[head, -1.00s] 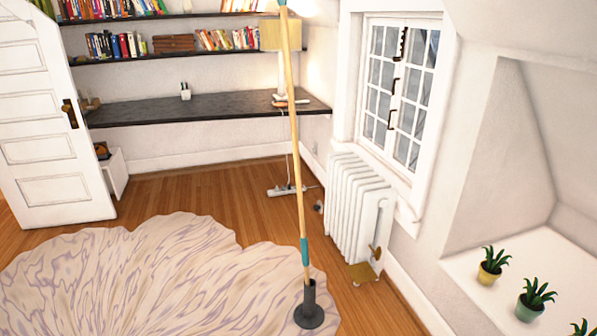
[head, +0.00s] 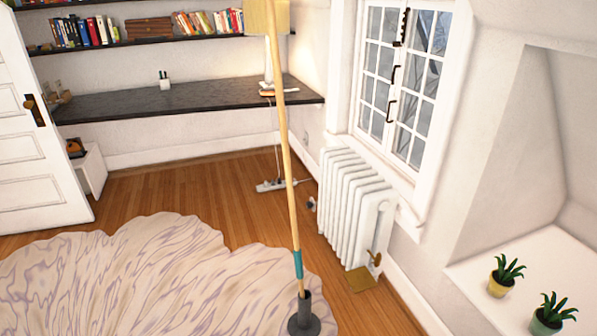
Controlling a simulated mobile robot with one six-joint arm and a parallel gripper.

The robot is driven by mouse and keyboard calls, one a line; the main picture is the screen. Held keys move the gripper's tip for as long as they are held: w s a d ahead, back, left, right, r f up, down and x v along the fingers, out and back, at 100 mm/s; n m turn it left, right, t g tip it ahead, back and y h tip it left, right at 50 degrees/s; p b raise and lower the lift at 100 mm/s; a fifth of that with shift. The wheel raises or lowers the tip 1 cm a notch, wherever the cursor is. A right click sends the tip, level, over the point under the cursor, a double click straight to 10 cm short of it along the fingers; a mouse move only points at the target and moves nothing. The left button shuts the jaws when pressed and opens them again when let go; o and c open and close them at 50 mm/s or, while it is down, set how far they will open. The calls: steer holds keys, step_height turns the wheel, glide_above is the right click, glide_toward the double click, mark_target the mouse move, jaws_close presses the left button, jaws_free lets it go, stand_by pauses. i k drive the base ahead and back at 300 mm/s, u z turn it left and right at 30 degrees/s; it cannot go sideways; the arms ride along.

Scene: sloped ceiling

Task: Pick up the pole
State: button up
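The pole (head: 284,150) is a long, light wooden rod with a teal band near its lower end. It stands nearly upright, leaning slightly, with its foot in a dark grey round holder (head: 305,318) at the edge of the rug. Its top runs out of the head view at the upper edge. My gripper is not in the head view, and no part of my arm shows.
A pale wavy rug (head: 130,275) covers the wooden floor (head: 200,185) at left. A white radiator (head: 350,208) stands right of the pole under the window. Potted plants (head: 505,275) sit on a ledge at right. A dark desk (head: 190,100) and white door (head: 35,150) stand behind.

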mark_target(274, 35)
steer(key=u, duration=0.05)
steer(key=i, duration=1.2)
steer(key=u, duration=0.65)
